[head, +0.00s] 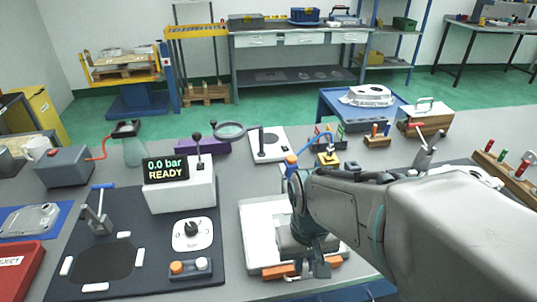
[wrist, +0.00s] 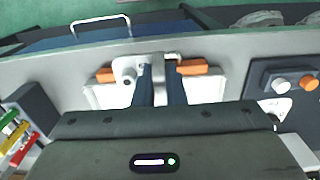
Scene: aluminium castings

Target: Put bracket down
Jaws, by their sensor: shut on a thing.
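My gripper (wrist: 161,72) has its two dark fingers close together, shut on the bracket. The bracket (wrist: 127,72) is a pale metal part with a round hole; it shows between and to the left of the fingers in the wrist view. It is over a white tray (wrist: 207,90) with orange blocks at its edge. The tray also shows in the head view (head: 258,212), at the front edge of the bench, with my arm reaching over it. My wrist and hand hide most of the bracket there. I cannot tell whether the bracket touches the tray.
A dark mat left of the tray holds a "READY" display box (head: 180,190), a dial (head: 193,234), a button box (head: 190,268) and a toggle clamp (head: 98,212). A red reject bin (head: 20,268) is at far left.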

